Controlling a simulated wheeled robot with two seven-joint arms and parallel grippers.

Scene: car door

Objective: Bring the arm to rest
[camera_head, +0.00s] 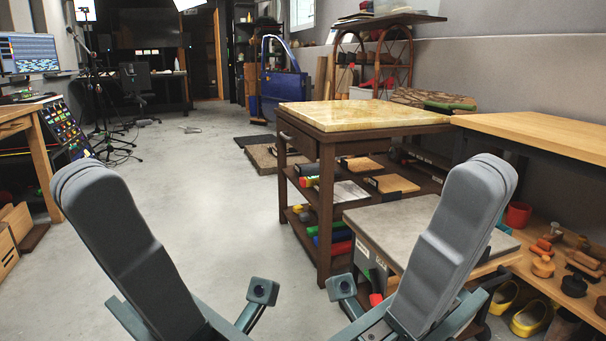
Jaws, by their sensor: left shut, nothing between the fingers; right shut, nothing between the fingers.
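My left gripper (86,180) rises from the bottom left as a thick grey shape with a rounded tip, leaning left. Its fingers are pressed together and it is empty. My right gripper (487,178) rises from the bottom right, leaning right. Its fingers are also pressed together with nothing between them. The two grippers are far apart, and neither is seen holding anything. The left one appears in front of the open floor. The right one appears in front of part of a low grey-topped unit. Most of both arms lies outside the view.
A dark wooden table (326,152) with a pale top stands at centre right, its shelves holding tools. A low grey-topped unit (392,230) and a light wooden bench (552,134) are at right. A blue car door (280,84) stands farther back. Grey floor (196,215) is clear at centre left.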

